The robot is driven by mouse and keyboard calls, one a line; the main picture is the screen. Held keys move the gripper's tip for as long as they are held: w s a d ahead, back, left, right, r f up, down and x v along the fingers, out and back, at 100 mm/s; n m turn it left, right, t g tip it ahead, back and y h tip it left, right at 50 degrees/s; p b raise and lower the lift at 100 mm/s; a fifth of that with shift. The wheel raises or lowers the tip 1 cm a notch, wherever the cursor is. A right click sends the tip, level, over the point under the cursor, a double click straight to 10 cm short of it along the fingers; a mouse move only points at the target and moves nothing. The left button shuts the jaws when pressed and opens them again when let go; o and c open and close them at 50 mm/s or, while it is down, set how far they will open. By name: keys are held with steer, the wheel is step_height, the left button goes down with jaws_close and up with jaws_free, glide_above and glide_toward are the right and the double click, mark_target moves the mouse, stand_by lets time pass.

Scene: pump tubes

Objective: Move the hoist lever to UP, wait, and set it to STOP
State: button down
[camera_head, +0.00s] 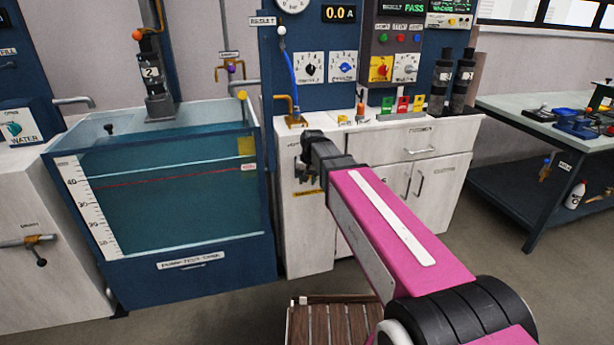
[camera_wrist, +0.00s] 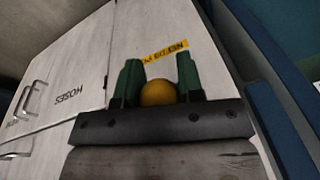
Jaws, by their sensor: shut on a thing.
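A round yellow knob (camera_wrist: 158,92) sits between the two green fingers of my gripper (camera_wrist: 158,76) in the wrist view. The fingers are shut on it, one on each side. It looks like the hoist lever's knob, but its shaft and the UP and STOP marks are hidden. In the head view my gripper (camera_head: 307,173) is at the left front of the white cabinet (camera_head: 304,232), beside the water tank, and my arm hides the knob there.
The glass-walled water tank (camera_head: 185,200) with a blue base stands close to the left of my gripper. A yellow label (camera_wrist: 166,51) is on the cabinet face. A slatted wooden platform (camera_head: 330,325) is on the floor below. A workbench (camera_head: 540,120) stands at the right.

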steer(key=shift+w+f, duration=0.25)
steer(key=shift+f, duration=0.55)
steer(key=shift+w+a, duration=0.1)
steer(key=c, duration=0.8)
jaws_free()
steer(key=shift+s+r, duration=0.2)
steer(key=shift+r, duration=0.35)
steer(key=r, duration=0.6)
steer(key=s+d+r, duration=0.1)
steer(key=r, duration=0.2)
steer(key=shift+d+r, duration=0.1)
steer(key=shift+r, duration=0.15)
